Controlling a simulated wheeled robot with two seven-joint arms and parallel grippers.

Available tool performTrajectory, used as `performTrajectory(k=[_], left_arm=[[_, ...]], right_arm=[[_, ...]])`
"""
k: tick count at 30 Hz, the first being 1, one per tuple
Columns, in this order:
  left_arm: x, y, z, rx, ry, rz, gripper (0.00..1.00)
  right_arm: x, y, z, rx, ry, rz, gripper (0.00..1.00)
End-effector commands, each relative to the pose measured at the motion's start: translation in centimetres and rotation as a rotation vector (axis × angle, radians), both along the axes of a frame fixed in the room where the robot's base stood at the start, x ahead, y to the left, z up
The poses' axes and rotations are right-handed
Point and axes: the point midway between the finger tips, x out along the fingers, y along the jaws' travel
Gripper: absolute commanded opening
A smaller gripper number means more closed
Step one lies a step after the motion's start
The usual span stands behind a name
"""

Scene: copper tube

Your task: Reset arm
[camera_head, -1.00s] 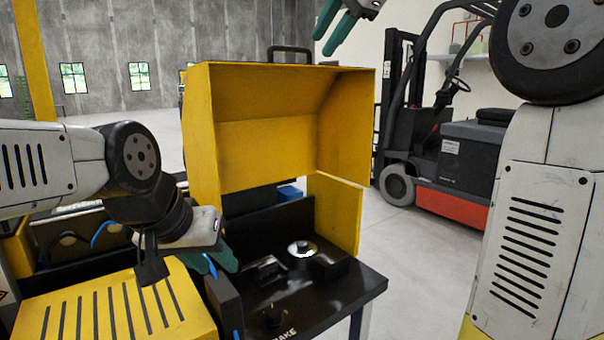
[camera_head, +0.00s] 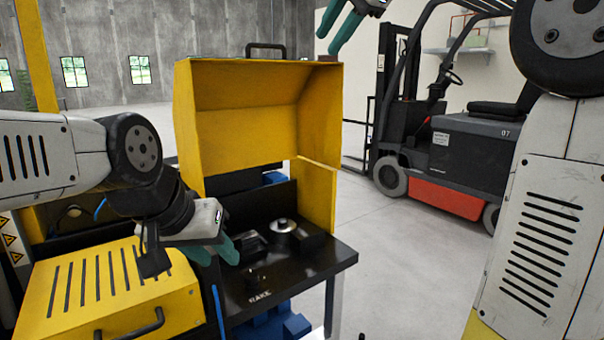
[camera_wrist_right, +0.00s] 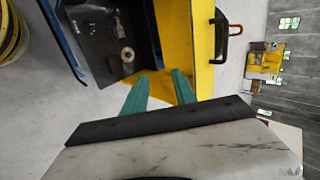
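My left gripper (camera_head: 212,254) hangs over the front left of the black worktable (camera_head: 335,263), beside the yellow slotted cover. Its two teal fingers show apart with nothing seen between them. A round metal piece (camera_head: 282,226) sits on a black fixture on the worktable. No loose copper tube can be made out.
The yellow hood (camera_head: 250,135) with a black top handle stands over the worktable. A slotted yellow cover (camera_head: 105,290) lies at the lower left. Blue blocks (camera_head: 297,326) show below the worktable. A red and black forklift (camera_head: 455,170) stands behind on the right, with open floor before it.

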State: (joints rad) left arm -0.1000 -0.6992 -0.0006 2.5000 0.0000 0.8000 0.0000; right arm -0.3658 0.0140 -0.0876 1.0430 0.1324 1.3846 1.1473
Motion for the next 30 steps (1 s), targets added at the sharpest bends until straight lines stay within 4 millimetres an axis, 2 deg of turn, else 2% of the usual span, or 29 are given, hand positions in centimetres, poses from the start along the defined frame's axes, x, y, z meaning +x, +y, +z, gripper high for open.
performTrajectory(k=[8, 14, 17, 20, 24, 30], left_arm=[[0.0, 0.0, 0.0, 0.0, -0.001, -0.001, 0.36], [0.0, 0.0, 0.0, 0.0, -0.001, -0.001, 0.36], [0.0, 0.0, 0.0, 0.0, -0.001, -0.001, 0.36], [0.0, 0.0, 0.0, 0.0, -0.001, 0.0, 0.36], [0.0, 0.0, 0.0, 0.0, -0.001, -0.001, 0.36], [0.0, 0.0, 0.0, 0.0, -0.001, -0.001, 0.36]], right_arm=[[-1.3, -1.5, -2.4, -0.07, -0.025, 0.05, 0.33], [-3.1, -3.1, -5.8, -0.162, -0.055, 0.119, 0.33], [-4.5, -4.0, -8.4, -0.224, -0.074, 0.169, 0.33], [-6.6, -5.1, -12.0, -0.307, -0.099, 0.238, 0.33], [-10.9, -6.7, -19.1, -0.459, -0.136, 0.371, 0.33], [-16.9, -7.9, -29.0, -0.65, -0.174, 0.561, 0.33]])
